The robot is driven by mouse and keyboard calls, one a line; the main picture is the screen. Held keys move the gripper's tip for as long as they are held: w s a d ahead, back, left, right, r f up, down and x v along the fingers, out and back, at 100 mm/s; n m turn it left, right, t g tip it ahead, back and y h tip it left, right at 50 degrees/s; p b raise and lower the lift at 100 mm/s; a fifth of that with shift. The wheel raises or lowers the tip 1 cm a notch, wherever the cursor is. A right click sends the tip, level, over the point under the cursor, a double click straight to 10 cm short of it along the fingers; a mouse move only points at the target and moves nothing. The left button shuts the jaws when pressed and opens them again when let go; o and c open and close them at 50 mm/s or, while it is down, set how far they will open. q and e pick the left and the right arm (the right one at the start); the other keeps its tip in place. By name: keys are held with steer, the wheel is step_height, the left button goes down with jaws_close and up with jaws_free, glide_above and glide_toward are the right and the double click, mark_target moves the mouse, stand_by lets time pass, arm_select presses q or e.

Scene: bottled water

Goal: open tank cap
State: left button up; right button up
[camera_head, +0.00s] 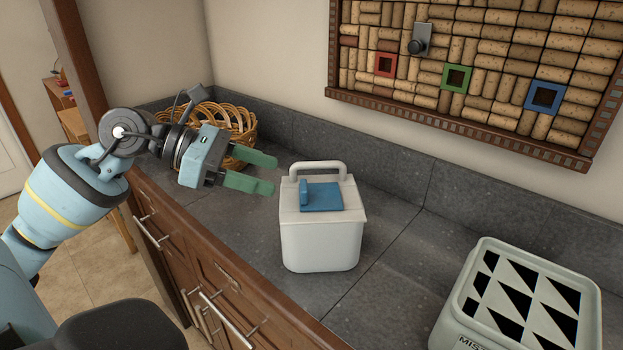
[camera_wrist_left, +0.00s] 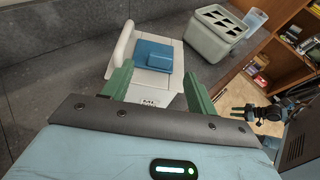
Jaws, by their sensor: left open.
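A white tank (camera_head: 321,240) with a raised white handle stands upright on the grey counter. Its blue cap (camera_head: 321,196) lies flat on the top, with a raised tab at its left edge, and looks closed. The tank (camera_wrist_left: 143,82) and blue cap (camera_wrist_left: 154,56) also show in the left wrist view, ahead of the fingers. My left gripper (camera_head: 262,173) is open and empty, to the left of the tank and slightly above its top level. Its green fingers (camera_wrist_left: 160,88) point toward the tank without visibly touching it. My right gripper (camera_wrist_left: 252,113) shows small at the right of the left wrist view.
A wicker basket (camera_head: 236,122) stands behind my left gripper. A grey-green bin (camera_head: 450,318) with a patterned top is at the front right. A cork board (camera_head: 470,75) hangs on the wall behind. The counter between tank and bin is clear.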

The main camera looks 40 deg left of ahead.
mark_target(301, 185)
arm_select(q)
steer(key=shift+p+x, duration=0.7)
steer(key=shift+x, duration=2.6)
steer(key=shift+w+d+f, duration=0.15)
steer(key=shift+w+d, duration=0.15)
steer(key=shift+d, duration=0.15)
arm_select(e)
steer(key=shift+w+r, duration=0.2)
steer(key=shift+r, duration=0.6)
arm_select(q)
jaws_close()
